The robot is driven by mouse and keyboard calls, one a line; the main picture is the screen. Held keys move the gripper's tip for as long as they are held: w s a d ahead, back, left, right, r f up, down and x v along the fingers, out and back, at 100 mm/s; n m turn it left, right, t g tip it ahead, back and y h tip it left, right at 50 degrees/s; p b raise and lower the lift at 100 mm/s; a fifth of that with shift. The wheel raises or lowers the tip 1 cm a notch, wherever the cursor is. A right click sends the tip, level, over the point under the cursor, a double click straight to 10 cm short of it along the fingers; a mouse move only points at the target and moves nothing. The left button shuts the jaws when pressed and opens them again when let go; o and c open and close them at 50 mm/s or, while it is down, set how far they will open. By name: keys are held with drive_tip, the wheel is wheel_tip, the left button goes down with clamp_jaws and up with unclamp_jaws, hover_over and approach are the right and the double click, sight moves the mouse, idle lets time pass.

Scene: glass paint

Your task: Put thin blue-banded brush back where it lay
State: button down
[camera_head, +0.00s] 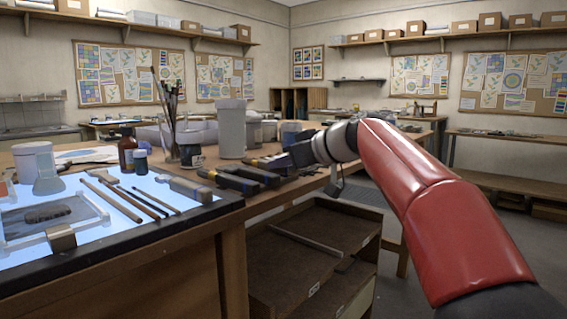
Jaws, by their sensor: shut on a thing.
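My red arm reaches in from the right, and my dark gripper (228,176) points left over the wooden table, just right of the lit panel (190,220). The jaws look closed together, and the thing between them is mostly hidden at this angle. I cannot make out a blue band or a brush tip there. Several thin wooden-handled brushes or sticks (122,203) lie side by side on the lit panel, left of my gripper. A wider pale tool (190,188) lies at the panel's right edge, nearest the gripper.
A glass jar of upright brushes (172,115) stands behind the panel. A brown bottle (127,150), a small dark bottle (141,162) and a white tub (33,162) stand along its back. A tall white container (232,128) stands behind my gripper.

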drive_tip(key=shift+f+b, duration=0.3)
drive_tip(key=shift+b, duration=0.1)
idle(0.5)
drive_tip(key=c, duration=1.2)
unclamp_jaws()
drive_tip(key=f+v, duration=0.1)
drive_tip(key=v, duration=0.7)
drive_tip(key=s+d+f+m+g+h, duration=0.1)
drive_tip(key=s+d+f+m+h, duration=0.2)
drive_tip(key=s+f, duration=0.7)
drive_tip(key=s+d+f+m+g+h, duration=0.1)
drive_tip(key=s+d+f+m+h, duration=0.3)
drive_tip(key=s+f, duration=0.6)
drive_tip(key=s+d+f+m+h, duration=0.3)
drive_tip(key=s+d+f, duration=0.2)
drive_tip(key=s+f, duration=0.5)
wheel_tip(320, 180, down, 2)
drive_tip(key=shift+s+f+g+h+b, duration=0.1)
drive_tip(key=shift+s+g+h+b, duration=0.15)
drive_tip(key=shift+g+h+b, duration=0.2)
